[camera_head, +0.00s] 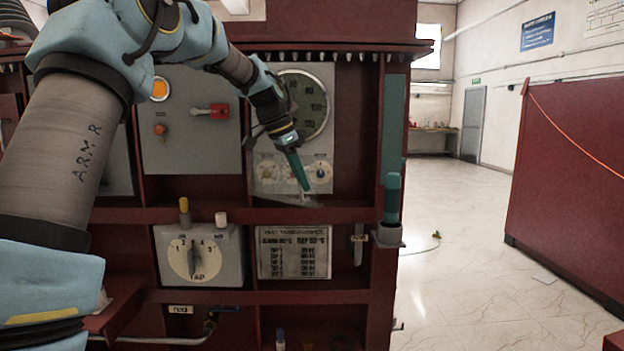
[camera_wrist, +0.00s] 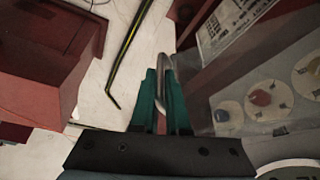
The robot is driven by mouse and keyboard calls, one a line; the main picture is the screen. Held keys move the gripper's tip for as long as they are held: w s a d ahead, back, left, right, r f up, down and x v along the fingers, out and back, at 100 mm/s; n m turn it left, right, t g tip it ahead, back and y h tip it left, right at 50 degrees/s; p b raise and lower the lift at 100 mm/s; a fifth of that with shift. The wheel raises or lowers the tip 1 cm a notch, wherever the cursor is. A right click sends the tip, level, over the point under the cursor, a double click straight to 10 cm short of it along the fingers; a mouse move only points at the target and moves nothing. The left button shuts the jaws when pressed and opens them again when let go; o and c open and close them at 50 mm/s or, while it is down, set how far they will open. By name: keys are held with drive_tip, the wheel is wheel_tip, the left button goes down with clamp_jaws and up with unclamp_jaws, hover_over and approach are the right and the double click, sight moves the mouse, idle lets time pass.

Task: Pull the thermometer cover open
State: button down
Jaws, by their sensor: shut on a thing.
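The thermometer panel has a large round dial (camera_head: 318,108) with a dark green face and several small knobs below it. My arm hides part of it. A clear thermometer cover (camera_head: 312,203) shows faintly at its lower edge; how far it stands open is hard to tell. In the wrist view the cover (camera_wrist: 200,122) is a see-through pane beside the knobs. My gripper (camera_head: 303,184) is at the panel's lower part, pointing down. In the wrist view its teal fingers (camera_wrist: 161,76) are shut on the cover's curved metal handle (camera_wrist: 164,62).
A tap-selector box (camera_head: 198,256) and a rating plate (camera_head: 293,252) sit on the row below. A teal-handled tool (camera_head: 392,200) stands in a holder at the cabinet's right edge. Open floor (camera_head: 455,275) lies to the right, before a red partition (camera_head: 570,180).

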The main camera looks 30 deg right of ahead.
drive_tip(key=w+a+m+g+y+p, duration=0.1)
drive_tip(key=a+m, duration=0.4)
drive_tip(key=a, duration=0.5)
drive_tip(key=w+a+m+g+y+p, duration=0.1)
drive_tip(key=w+a+m+g+p, duration=0.1)
drive_tip(key=a, duration=0.9)
drive_tip(key=shift+w+a+m+p, duration=0.25)
drive_tip(key=shift+w+m+p, duration=0.75)
drive_tip(key=shift+m, duration=0.5)
drive_tip(key=shift+s, duration=0.1)
drive_tip(key=c, duration=1.2)
unclamp_jaws()
drive_tip(key=shift+r, duration=0.1)
drive_tip(key=v, duration=1)
drive_tip(key=shift+w+r+b, duration=0.25)
drive_tip(key=shift+b, duration=0.05)
